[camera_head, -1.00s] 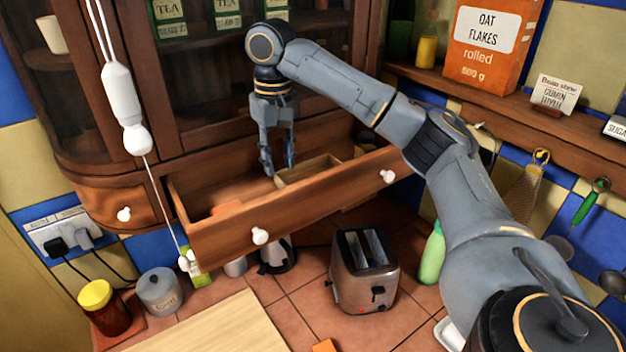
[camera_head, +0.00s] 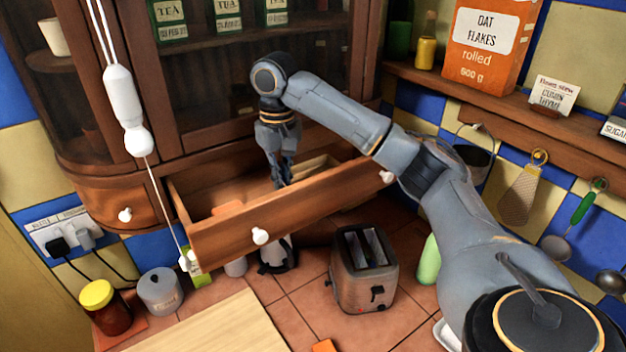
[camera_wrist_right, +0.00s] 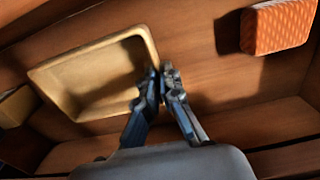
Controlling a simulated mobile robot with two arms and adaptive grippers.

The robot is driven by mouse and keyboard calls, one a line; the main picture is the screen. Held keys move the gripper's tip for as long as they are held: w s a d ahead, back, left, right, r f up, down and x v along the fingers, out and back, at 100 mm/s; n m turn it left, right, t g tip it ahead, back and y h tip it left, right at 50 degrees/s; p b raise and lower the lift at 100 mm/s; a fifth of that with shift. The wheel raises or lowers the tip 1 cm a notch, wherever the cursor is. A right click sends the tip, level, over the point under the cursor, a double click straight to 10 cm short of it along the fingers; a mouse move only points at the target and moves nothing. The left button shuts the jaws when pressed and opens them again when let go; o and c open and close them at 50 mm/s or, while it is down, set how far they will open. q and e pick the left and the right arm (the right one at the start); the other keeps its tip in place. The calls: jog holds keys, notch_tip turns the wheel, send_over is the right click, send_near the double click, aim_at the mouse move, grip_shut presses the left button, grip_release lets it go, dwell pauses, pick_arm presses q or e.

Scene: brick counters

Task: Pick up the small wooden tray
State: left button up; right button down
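The small wooden tray (camera_head: 318,164) is a pale, shallow rectangular box inside the open drawer (camera_head: 220,239). In the right wrist view the tray (camera_wrist_right: 92,80) fills the upper left, its inside facing the camera. My right gripper (camera_head: 281,184) points down into the drawer at the tray's left end. In the right wrist view its fingertips (camera_wrist_right: 160,78) are drawn together at the tray's near right corner, one finger on the inner side and one outside, with the wall between them. The arm and fingers hide part of the tray. My left gripper is not in view.
An orange textured block (camera_wrist_right: 277,27) lies in the drawer, apart from the tray. The drawer's front wall stands close to the gripper. A toaster (camera_head: 362,270) is on the counter below. A hanging pull cord (camera_head: 124,110) is at left.

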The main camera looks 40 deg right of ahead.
jog(key=shift+r, duration=0.1)
dwell(0.3)
notch_tip(320, 180, up, 10)
dwell(0.6)
